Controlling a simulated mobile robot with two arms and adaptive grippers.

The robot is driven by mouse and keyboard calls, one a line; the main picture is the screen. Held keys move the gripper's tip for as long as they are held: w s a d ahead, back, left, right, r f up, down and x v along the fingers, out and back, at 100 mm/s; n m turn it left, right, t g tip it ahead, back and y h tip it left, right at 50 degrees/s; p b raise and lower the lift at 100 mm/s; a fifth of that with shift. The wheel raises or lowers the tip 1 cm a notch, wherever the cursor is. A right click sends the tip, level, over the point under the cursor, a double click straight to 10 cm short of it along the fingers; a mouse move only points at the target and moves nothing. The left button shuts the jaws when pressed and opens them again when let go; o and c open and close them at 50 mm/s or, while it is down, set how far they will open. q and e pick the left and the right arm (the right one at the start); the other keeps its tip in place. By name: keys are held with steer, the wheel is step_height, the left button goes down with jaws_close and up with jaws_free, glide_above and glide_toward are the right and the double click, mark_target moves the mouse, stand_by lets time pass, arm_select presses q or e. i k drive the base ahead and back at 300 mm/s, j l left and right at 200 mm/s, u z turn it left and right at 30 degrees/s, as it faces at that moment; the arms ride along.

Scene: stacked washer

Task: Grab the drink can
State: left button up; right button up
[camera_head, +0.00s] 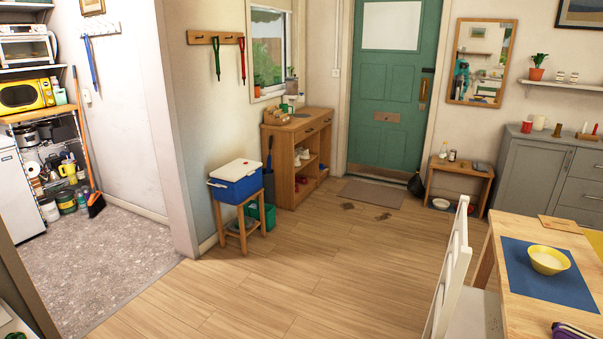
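I cannot make out a drink can for certain anywhere in the head view. Small containers stand on the low wooden bench (457,170) by the door and on the wall shelf at the right, but they are too small to identify. A blue cooler box (236,182) with a white lid stands closed on a wooden stool, and its inside is hidden. Neither of my grippers shows in the view.
A dining table (530,290) with a yellow bowl (548,260) stands at right, a white chair (455,270) beside it. A wooden cabinet (297,158) stands near the green door (391,85). Pantry shelves fill the left. The middle floor (310,265) is clear.

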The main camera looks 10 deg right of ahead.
mark_target(452, 156)
steer(key=i, duration=0.65)
steer(key=i+j+z, duration=0.15)
steer(key=i, duration=0.5)
steer(key=i+l+z, duration=0.25)
steer(key=i, duration=0.4)
steer(key=i+j+z, duration=0.2)
steer(key=i, duration=0.45)
steer(key=i+z, duration=0.25)
steer(key=i, duration=0.4)
steer(key=i+j+z, duration=0.25)
steer(key=i, duration=0.4)
